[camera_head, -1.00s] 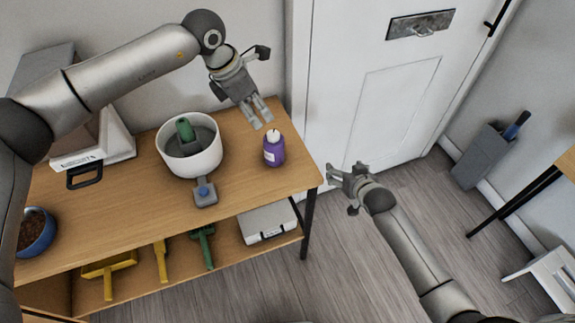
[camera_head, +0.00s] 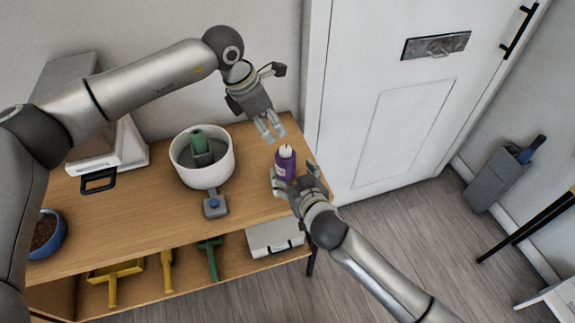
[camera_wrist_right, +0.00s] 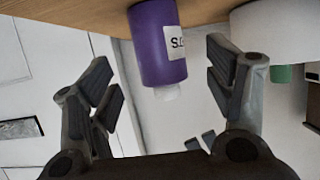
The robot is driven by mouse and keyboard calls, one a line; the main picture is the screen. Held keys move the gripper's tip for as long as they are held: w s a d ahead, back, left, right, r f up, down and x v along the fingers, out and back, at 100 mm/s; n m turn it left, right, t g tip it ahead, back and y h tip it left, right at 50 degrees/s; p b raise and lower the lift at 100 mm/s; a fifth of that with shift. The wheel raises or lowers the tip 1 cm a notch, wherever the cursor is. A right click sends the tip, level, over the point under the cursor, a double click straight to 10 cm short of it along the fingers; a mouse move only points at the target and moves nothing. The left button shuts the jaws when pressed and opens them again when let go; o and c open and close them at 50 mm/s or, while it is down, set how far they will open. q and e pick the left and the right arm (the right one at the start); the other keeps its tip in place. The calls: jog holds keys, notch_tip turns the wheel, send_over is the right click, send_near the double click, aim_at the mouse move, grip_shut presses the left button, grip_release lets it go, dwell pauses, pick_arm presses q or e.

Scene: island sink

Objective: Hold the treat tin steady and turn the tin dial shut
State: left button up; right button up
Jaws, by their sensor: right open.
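The treat tin appears to be the purple container (camera_head: 285,164) with a label, upright near the right end of the wooden table. Its white top (camera_head: 286,150) looks like the dial. In the right wrist view the purple tin (camera_wrist_right: 158,42) appears upside down, with its white top (camera_wrist_right: 167,92) below. My right gripper (camera_head: 294,172) is open, with its fingers on either side of the tin; in the wrist view, gaps show between the fingers (camera_wrist_right: 160,72) and the tin. My left gripper (camera_head: 271,133) is open and empty, above and behind the tin, pointing down.
A white pot (camera_head: 202,170) holding a green object stands left of the tin, with a grey block with a blue knob (camera_head: 214,204) in front. A white box and a blue bowl (camera_head: 48,235) are further left. The white door (camera_head: 400,130) is behind.

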aim_at(286, 164)
jog(key=shift+x, duration=3.5)
jog(key=shift+c, duration=0.2)
